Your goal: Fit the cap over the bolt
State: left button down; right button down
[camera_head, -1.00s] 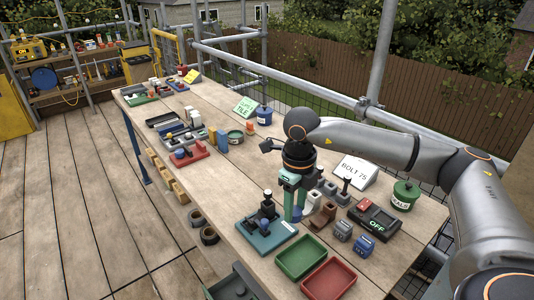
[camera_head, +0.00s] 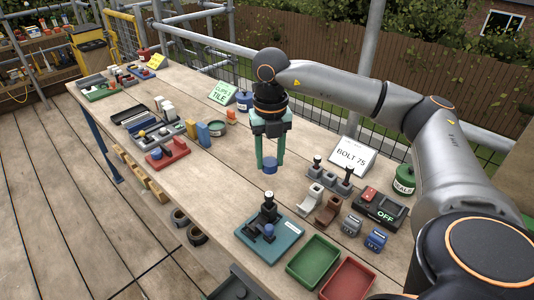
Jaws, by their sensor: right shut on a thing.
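My right gripper (camera_head: 270,160) is shut on a small blue cylindrical cap (camera_head: 269,167) and holds it above the bare wood of the bench. Its green fingers point down. A grey rack (camera_head: 331,178) to the right of the gripper holds dark upright pieces that look like bolts, in front of a sign (camera_head: 352,157) reading BOLT 75. A teal plate (camera_head: 286,238) lies in front of the gripper with a dark upright fixture (camera_head: 267,212) on it. I cannot tell which upright piece is the task's bolt. My left gripper is out of view.
A green tray (camera_head: 313,261) and a red tray (camera_head: 347,279) lie at the near edge. A switch box (camera_head: 379,211) marked OFF and a green pot (camera_head: 404,187) stand at the right. Red and grey fixtures (camera_head: 168,154) sit to the left. Bench between is clear.

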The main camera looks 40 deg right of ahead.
jog(key=b, duration=0.4)
send_over(269, 194)
jog(key=shift+s+f, duration=0.15)
jog(key=shift+f, duration=2.3)
jog(key=shift+f+b, duration=1.45)
jog(key=shift+f, duration=0.9)
jog(key=shift+f, duration=0.55)
jog(key=shift+c, duration=1.7)
grip_release()
